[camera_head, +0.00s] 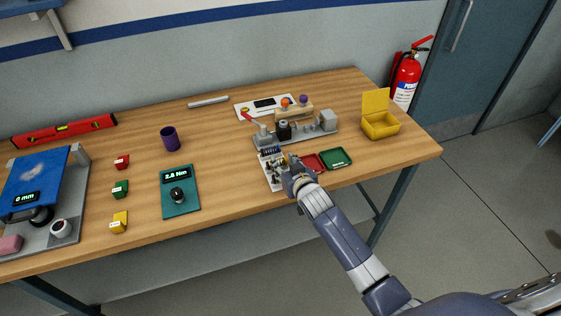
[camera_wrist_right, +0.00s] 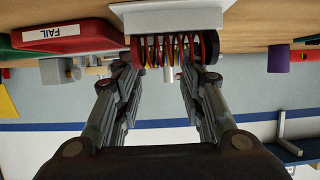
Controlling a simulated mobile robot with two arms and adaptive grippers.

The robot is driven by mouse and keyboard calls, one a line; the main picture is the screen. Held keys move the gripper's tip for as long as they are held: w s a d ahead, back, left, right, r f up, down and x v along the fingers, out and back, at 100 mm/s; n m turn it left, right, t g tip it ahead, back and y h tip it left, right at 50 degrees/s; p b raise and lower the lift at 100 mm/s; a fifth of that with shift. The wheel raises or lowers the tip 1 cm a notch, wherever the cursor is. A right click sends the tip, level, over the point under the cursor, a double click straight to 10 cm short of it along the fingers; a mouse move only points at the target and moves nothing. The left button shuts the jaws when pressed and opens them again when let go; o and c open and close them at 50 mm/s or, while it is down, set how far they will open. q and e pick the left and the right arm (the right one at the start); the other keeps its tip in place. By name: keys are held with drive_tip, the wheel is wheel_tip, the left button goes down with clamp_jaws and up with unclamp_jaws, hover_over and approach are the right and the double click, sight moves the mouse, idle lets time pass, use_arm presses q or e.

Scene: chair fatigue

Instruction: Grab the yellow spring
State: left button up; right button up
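Yellow coils of the yellow spring (camera_wrist_right: 170,52) show in the right wrist view, among red and dark coils close together below a white plate (camera_wrist_right: 175,17). The overlapping coils make its exact outline hard to tell. In the head view the white plate (camera_head: 274,184) lies near the table's front edge, with small dark parts at its back end; the yellow spring cannot be picked out there. My right gripper (camera_head: 288,166) is low over the plate's right side. In the wrist view its fingers (camera_wrist_right: 163,82) are apart, with the coils ahead of and between their tips. My left gripper is out of view.
A red FAIL tray (camera_wrist_right: 68,37) is close beside the gripper. A green tray (camera_head: 336,158) and a yellow open box (camera_head: 381,125) stand to the right. A grey fixture (camera_head: 296,136) stands just behind. A teal torque tester (camera_head: 180,203) is left, with bare table between.

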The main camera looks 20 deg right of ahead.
sight(280, 162)
drive_tip(key=shift+x, duration=1.5)
drive_tip(key=shift+s, duration=0.1)
drive_tip(key=shift+c, duration=0.3)
drive_tip(key=c, duration=0.5)
drive_tip(key=shift+c, duration=0.2)
